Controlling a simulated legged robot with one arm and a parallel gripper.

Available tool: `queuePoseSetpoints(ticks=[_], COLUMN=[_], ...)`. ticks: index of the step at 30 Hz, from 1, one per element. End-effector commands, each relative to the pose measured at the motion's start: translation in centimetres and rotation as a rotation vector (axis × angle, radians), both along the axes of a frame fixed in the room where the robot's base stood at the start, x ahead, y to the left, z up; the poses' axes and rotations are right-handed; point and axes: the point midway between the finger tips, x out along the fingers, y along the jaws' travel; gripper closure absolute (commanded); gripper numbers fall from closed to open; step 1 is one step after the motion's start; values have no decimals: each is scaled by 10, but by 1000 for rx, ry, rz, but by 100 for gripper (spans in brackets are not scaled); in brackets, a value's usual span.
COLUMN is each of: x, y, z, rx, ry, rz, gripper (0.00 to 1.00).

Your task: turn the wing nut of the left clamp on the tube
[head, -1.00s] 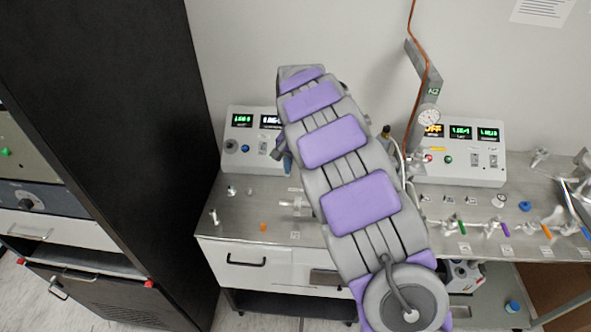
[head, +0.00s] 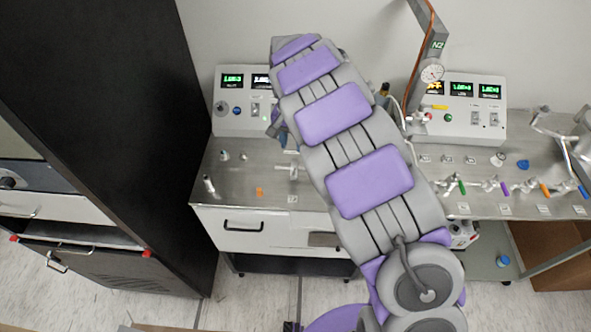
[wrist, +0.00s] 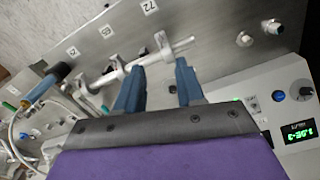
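A pale tube (wrist: 129,67) with metal clamps lies along the steel bench top in the wrist view. One clamp (wrist: 163,45) is near the tube's right end, just beyond my fingertips, and another clamp (wrist: 114,66) is further left. Their wing nuts are too small to make out clearly. My gripper (wrist: 160,65) has two blue fingers spread apart with nothing between them. The fingertips are close to the tube; I cannot tell whether they touch it. In the head view, part of the tube (head: 289,168) shows left of my arm, which hides the rest.
Control boxes with green displays stand at the back left (head: 240,122) and back right (head: 461,121). A gauge post (head: 425,48) rises behind my arm. Several coloured valves line the right bench. A tall black cabinet (head: 120,120) stands close on the left. Bench drawers (head: 262,240) are below.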

Motion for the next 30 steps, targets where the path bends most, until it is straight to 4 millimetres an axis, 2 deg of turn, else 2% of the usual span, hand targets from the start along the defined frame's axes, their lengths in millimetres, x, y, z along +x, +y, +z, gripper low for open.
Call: queuePoseSetpoints(ticks=[1, 12, 18, 24, 30], x=[-1, -1, -1, -1, -1], y=[-1, 0, -1, -1, 0], z=[-13, -85, -116, -132, -134], rx=[-2, -2, -2, -1, 0], ry=[7, 4, 2, 1, 0], rz=[-1, -1, 0, 0, -1], gripper=[62, 62, 62, 62, 62])
